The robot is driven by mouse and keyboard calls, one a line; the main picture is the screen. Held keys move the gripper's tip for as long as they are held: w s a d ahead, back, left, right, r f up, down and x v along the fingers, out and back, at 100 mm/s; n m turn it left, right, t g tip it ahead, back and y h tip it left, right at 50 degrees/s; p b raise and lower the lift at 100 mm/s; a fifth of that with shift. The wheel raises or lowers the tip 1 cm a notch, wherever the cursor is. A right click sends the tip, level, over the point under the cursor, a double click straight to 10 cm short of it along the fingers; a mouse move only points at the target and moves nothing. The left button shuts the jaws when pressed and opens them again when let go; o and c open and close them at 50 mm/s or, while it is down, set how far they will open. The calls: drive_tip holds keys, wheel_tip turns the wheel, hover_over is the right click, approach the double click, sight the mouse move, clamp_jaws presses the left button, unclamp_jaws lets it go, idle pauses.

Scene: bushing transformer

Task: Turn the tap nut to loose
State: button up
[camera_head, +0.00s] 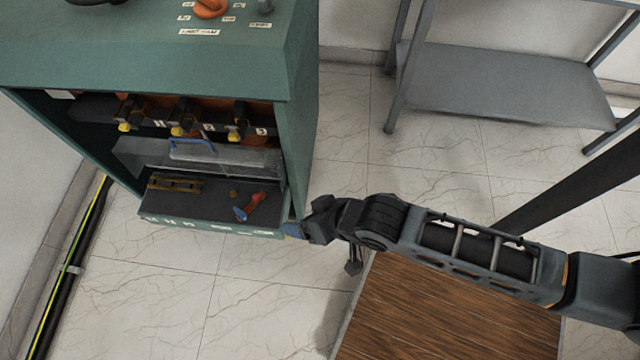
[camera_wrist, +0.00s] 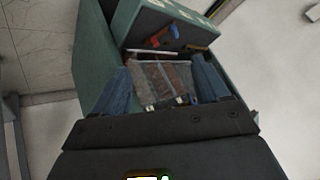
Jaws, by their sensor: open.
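The green transformer cabinet (camera_head: 303,110) stands at the left with its front open. I cannot pick out the tap nut for certain in either view. My gripper (camera_head: 292,229) is at the lower right front corner of the cabinet, its blue fingers low beside the bottom shelf edge. In the wrist view the blue fingers of my gripper (camera_wrist: 163,78) are spread apart, with nothing held between them. A grey and brown panel shows beyond the gap between them; whether the fingers touch the cabinet is unclear.
A red and blue piece (camera_head: 250,205) and a brass-coloured bar (camera_head: 175,184) lie on the cabinet's lower shelf. Yellow-tipped black fittings (camera_head: 183,117) line the upper opening. A grey rack (camera_head: 500,85) stands at the back right.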

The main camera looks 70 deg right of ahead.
drive_tip(key=shift+n+t, duration=0.6)
drive_tip(key=shift+w+r+p+v, duration=0.1)
drive_tip(key=shift+w+r+v, duration=0.05)
drive_tip(key=shift+v, duration=0.7)
drive_tip(key=shift+w+r+p+v, duration=0.1)
drive_tip(key=shift+r+p+v, duration=0.05)
drive_tip(key=shift+v, duration=0.7)
drive_tip(key=shift+w+r+p+v, duration=0.1)
drive_tip(key=shift+w+r+v, duration=0.05)
drive_tip(key=shift+v, duration=0.7)
drive_tip(key=shift+a, duration=0.1)
